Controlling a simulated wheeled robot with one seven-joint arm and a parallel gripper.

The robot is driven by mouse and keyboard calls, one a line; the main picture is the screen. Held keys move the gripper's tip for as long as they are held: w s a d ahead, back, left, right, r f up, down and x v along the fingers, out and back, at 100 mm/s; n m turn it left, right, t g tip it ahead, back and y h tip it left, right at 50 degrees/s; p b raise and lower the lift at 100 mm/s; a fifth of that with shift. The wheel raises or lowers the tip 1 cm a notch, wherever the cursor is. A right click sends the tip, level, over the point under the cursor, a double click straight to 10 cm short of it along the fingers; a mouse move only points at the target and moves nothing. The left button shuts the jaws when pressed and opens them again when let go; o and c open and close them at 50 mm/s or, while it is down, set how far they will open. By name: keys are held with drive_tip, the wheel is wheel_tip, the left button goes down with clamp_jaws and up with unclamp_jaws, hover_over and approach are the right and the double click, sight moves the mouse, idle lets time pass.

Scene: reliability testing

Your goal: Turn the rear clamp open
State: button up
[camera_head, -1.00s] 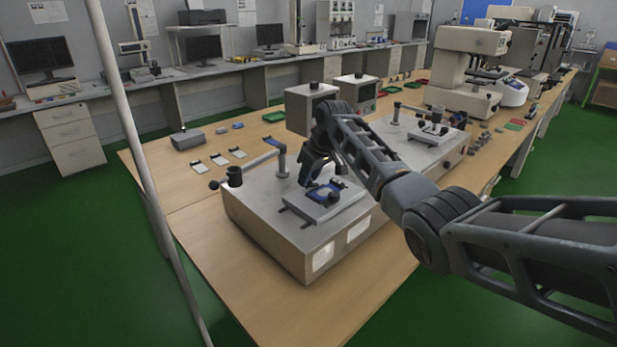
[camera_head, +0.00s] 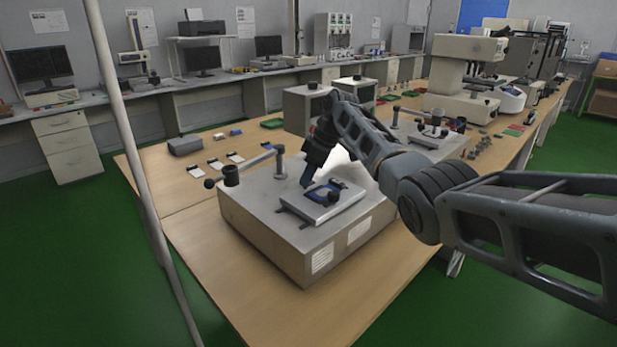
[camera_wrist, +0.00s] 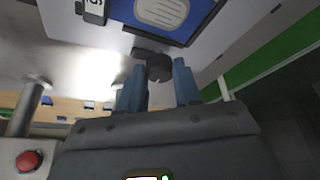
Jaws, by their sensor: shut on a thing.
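A raised metal plate (camera_head: 346,207) on the near test box carries a blue-framed piece (camera_head: 318,189). A black clamp knob (camera_head: 333,198) shows at the plate's near side. My gripper (camera_head: 306,181) reaches down at the plate's far left edge and hides what it holds in the head view. In the wrist view, my gripper's blue fingers (camera_wrist: 158,88) stand on either side of a black knob, the rear clamp (camera_wrist: 158,68), and are shut on it. The blue piece (camera_wrist: 190,30) with its pale centre is just beyond. How far the clamp is turned cannot be told.
A second, similar box (camera_head: 440,146) stands behind my arm. Small white-and-black pieces (camera_head: 215,164) lie on the wooden table (camera_head: 225,285). The near table area is clear.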

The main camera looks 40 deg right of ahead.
idle(0.3)
drive_tip(key=o, duration=1)
drive_tip(key=shift+o, duration=0.2)
drive_tip(key=shift+r, duration=0.1)
drive_tip(key=v, duration=0.7)
drive_tip(key=shift+r+b, duration=0.3)
drive_tip(key=shift+s, duration=0.1)
